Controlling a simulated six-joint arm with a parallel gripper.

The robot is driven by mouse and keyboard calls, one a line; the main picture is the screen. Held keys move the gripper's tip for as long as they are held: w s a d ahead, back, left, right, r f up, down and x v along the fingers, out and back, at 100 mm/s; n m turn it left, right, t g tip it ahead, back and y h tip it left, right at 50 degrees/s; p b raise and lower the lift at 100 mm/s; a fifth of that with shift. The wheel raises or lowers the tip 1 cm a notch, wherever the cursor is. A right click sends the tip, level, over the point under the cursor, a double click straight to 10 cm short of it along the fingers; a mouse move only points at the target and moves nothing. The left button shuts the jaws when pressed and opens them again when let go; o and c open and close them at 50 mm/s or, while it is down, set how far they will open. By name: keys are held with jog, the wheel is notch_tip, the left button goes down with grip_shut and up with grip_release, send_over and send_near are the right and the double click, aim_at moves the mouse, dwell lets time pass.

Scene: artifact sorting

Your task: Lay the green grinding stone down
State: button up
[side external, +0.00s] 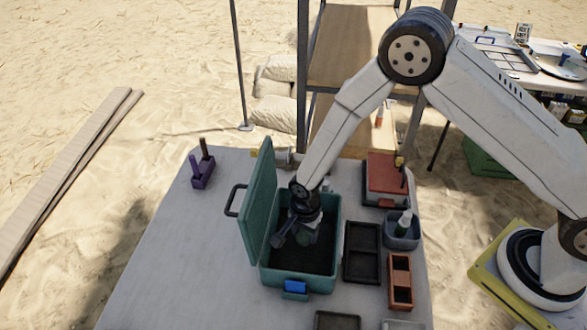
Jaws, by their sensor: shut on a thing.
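My gripper (292,236) points down inside an open teal case (298,279), between its walls. It is shut on the green grinding stone (309,237), of which only a small greenish part shows beside and below the jaws. The jaws and wrist hide the rest of the stone. I cannot tell whether the stone touches the dark floor of the case.
The case's lid (259,205) stands upright on the left, close to my wrist. A purple holder (202,176) stands back left. The table's left side is clear.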

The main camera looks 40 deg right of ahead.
aim_at(304, 234)
jog(key=shift+w+f, duration=0.1)
jog(key=shift+f, duration=1.45)
jog(key=shift+f, duration=0.15)
jog(key=o, duration=1.3)
jog(key=shift+r, duration=6.15)
